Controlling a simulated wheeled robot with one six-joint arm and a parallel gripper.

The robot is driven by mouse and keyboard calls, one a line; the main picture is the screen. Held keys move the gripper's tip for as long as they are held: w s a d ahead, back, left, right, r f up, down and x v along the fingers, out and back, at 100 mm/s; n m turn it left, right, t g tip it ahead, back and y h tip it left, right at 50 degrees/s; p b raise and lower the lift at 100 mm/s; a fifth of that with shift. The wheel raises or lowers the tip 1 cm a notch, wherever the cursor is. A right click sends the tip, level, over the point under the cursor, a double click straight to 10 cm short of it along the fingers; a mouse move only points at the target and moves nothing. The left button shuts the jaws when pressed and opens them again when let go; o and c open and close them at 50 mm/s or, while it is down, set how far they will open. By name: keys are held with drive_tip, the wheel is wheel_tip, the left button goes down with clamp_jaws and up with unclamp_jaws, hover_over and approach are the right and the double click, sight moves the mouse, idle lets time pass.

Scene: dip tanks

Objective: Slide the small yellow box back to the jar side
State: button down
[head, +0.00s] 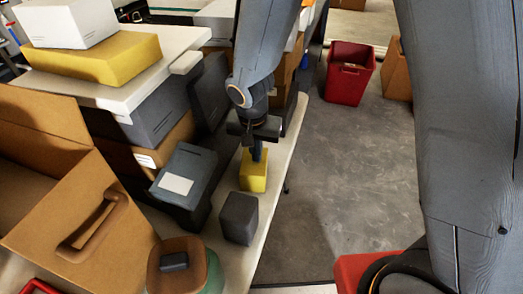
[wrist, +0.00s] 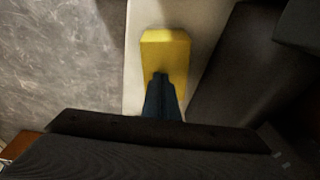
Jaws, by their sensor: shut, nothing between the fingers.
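The small yellow box (head: 253,175) stands on the pale narrow bench top (head: 268,210), close to its right edge. In the wrist view the yellow box (wrist: 166,48) is just beyond my fingertips. My gripper (head: 257,154) points down at the box, its fingers shut and empty. In the wrist view the dark blue fingers (wrist: 160,80) overlap the near part of the box; I cannot tell whether they touch it. A round greenish jar with a brown lid (head: 187,252) stands nearer, at the bottom of the head view.
A dark grey box (head: 239,218) stands between the yellow box and the jar. A grey box with a white label (head: 178,188) is to the left. An open cardboard box (head: 45,210) fills the lower left. Right of the bench is open floor, with a red bin (head: 348,75) farther back.

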drive_tip(key=shift+s+d+f, duration=0.1)
drive_tip(key=shift+s+f, duration=0.15)
drive_tip(key=shift+s, duration=0.25)
drive_tip(key=shift+s+d+f, duration=0.1)
drive_tip(key=shift+s+f, duration=0.15)
drive_tip(key=shift+s, duration=0.25)
drive_tip(key=shift+a, duration=0.15)
drive_tip(key=shift+a+r+p, duration=0.1)
drive_tip(key=shift+r+p, duration=0.45)
drive_tip(key=shift+r, duration=0.2)
drive_tip(key=shift+w+r, duration=0.1)
drive_tip(key=shift+r, duration=0.5)
drive_tip(key=shift+s+r, duration=0.65)
drive_tip(key=shift+r, duration=2.35)
drive_tip(key=s+d+n, duration=0.1)
drive_tip(key=s+d, duration=0.1)
drive_tip(key=d, duration=0.4)
drive_tip(key=s+d+n, duration=0.1)
drive_tip(key=s+d, duration=0.2)
drive_tip(key=d, duration=0.3)
drive_tip(key=s+d+r+n+g, duration=0.1)
drive_tip(key=s+d, duration=0.1)
drive_tip(key=d, duration=0.4)
drive_tip(key=shift+s+d+b, duration=0.3)
drive_tip(key=shift+d+b, duration=0.05)
drive_tip(key=shift+b, duration=0.05)
